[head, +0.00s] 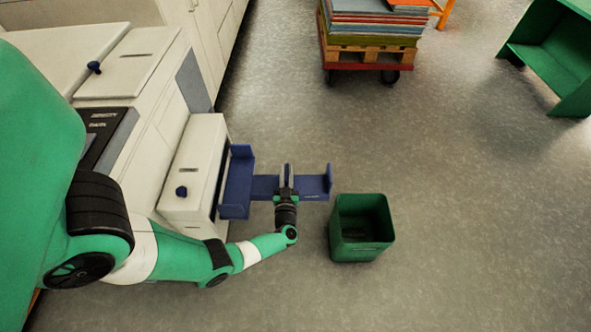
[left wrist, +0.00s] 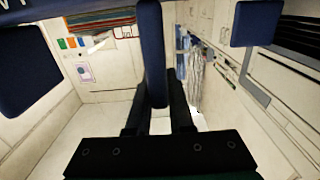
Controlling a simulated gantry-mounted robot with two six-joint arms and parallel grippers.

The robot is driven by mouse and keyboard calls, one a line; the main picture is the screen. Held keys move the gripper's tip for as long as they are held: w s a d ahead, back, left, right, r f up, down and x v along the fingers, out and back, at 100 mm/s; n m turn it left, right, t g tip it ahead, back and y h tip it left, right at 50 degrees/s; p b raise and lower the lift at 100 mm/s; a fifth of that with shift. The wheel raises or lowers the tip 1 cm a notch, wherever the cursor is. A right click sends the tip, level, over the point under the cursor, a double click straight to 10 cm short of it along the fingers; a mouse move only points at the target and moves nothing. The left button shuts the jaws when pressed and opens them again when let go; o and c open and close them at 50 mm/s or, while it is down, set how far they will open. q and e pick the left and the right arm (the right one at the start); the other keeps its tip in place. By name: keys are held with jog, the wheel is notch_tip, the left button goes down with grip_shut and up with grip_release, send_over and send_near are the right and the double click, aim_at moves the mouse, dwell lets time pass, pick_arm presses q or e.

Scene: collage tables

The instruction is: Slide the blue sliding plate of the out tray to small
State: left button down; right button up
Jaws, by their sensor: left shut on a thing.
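The blue out tray (head: 236,186) juts from the right side of the cream machine, with a raised blue wall near the machine. A narrow blue bar (head: 265,187) runs out from it to a raised blue end piece (head: 328,181). Between them stands a thin upright blue plate (head: 287,171), the sliding plate. My left gripper (head: 286,190) is shut on this plate from the front. In the left wrist view the sliding plate (left wrist: 152,50) rises between the dark fingers (left wrist: 158,115), with blue uprights apart on either side. My right gripper is in neither view.
A green bin (head: 361,228) stands on the floor just right of the tray's end. The cream machine (head: 195,170) with dark blue knobs lies left. A loaded pallet cart (head: 370,45) and a green shelf (head: 555,60) stand farther back. Grey floor is open at right.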

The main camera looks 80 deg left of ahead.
pick_arm(q)
jog(key=c, duration=0.8)
grip_release()
jog(key=p+v, duration=0.3)
jog(key=v, duration=0.8)
jog(key=shift+d, duration=0.3)
jog(key=shift+s, duration=0.1)
